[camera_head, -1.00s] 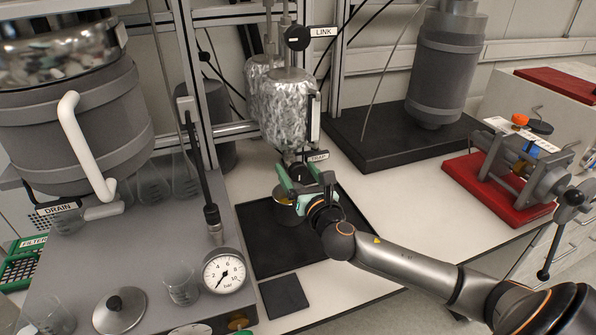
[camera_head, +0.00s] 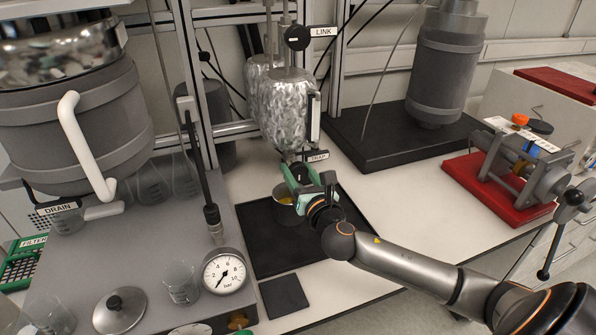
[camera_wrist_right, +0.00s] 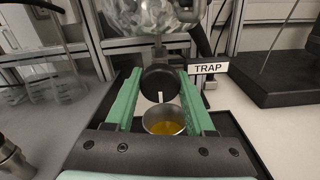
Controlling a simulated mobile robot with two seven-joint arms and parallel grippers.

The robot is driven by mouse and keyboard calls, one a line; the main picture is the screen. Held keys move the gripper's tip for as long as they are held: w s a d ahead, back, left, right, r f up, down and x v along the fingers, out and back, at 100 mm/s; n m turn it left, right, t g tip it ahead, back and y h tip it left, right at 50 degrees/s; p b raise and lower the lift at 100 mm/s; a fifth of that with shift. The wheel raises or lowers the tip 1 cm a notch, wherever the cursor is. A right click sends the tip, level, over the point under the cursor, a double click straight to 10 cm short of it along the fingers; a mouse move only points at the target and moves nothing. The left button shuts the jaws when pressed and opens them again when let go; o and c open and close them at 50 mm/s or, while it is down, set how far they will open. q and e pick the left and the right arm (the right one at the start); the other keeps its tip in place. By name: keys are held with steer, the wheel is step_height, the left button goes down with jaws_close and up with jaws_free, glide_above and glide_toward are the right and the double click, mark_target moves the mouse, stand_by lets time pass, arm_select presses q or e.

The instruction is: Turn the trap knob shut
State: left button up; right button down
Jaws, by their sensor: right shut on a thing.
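The trap knob (camera_wrist_right: 160,84) is a round black knob with a white line, under the foil-wrapped trap vessel (camera_head: 284,110) and beside the TRAP label (camera_wrist_right: 208,68). In the right wrist view it sits between the green fingers of my right gripper (camera_wrist_right: 160,88), which is shut on it. The white line stands about upright in that view. In the head view my right gripper (camera_head: 306,178) largely hides the knob. A metal cup (camera_head: 288,212) with yellow liquid (camera_wrist_right: 166,129) stands below the knob and the fingers. My left gripper is not in view.
The cup stands on a black mat (camera_head: 262,252) on the white table. The LINK knob (camera_head: 297,37) is above the trap vessel. A pressure gauge (camera_head: 223,271) and glassware stand on the left. A clamped device (camera_head: 525,170) on a red base is at the right.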

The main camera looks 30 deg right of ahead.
steer(key=m, duration=0.9)
steer(key=shift+m+p, duration=0.3)
steer(key=shift+p, duration=0.05)
steer(key=m, duration=0.4)
steer(key=shift+r, duration=0.1)
steer(key=shift+m+p, duration=0.4)
steer(key=shift+m, duration=1.6)
steer(key=shift+c, duration=1.3)
jaws_free()
